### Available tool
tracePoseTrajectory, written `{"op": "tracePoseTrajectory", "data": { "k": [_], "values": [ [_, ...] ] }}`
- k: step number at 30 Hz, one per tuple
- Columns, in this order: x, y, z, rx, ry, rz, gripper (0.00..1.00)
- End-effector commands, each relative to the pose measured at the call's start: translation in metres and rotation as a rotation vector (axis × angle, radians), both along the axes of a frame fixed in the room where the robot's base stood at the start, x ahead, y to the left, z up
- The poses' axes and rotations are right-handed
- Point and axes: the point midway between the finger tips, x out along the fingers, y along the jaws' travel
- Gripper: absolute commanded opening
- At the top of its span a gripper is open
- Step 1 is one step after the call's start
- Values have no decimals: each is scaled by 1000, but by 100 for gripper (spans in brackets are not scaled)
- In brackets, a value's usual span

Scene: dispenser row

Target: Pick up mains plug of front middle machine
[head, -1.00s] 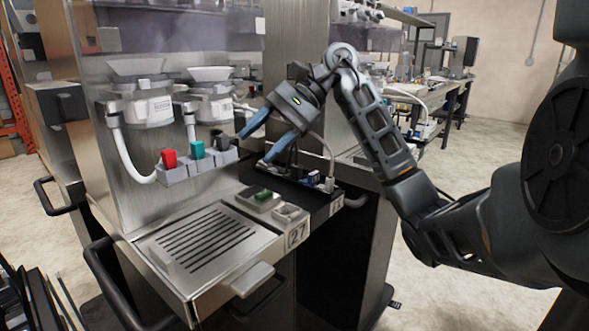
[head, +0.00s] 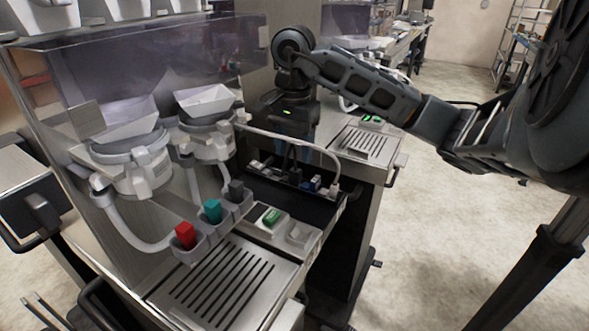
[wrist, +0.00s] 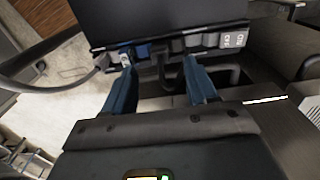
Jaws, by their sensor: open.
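A dark power strip (head: 322,203) lies behind the drip tray, with several plugs and adapters in it. A white plug (head: 333,188) with a pale cable is at its right end; a blue plug (head: 312,184) sits beside it. A black plug (head: 295,176) with a black cable is further left. I cannot tell which plug the task means. My gripper (wrist: 158,66) is open above the strip. In the wrist view its blue fingers stand either side of a dark plug and cable (wrist: 162,73), apparently without gripping.
Coloured red (head: 185,235) and teal (head: 212,211) blocks sit in grey holders at front left. A slotted drip tray (head: 222,285) is in front. The pale cable (head: 290,136) arches over the strip. Clear floor lies to the right.

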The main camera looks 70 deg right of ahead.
Motion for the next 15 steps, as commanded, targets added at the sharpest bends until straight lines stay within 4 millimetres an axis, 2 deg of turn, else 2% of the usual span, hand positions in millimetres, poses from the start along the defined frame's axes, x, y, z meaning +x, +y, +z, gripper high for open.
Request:
{"op": "tracePoseTrajectory", "data": {
  "k": [8, 15],
  "values": [
    [0, -1, -22, 5, -1, -1, 57],
    [-2, -3, -50, 7, -1, -1, 57]
  ]
}}
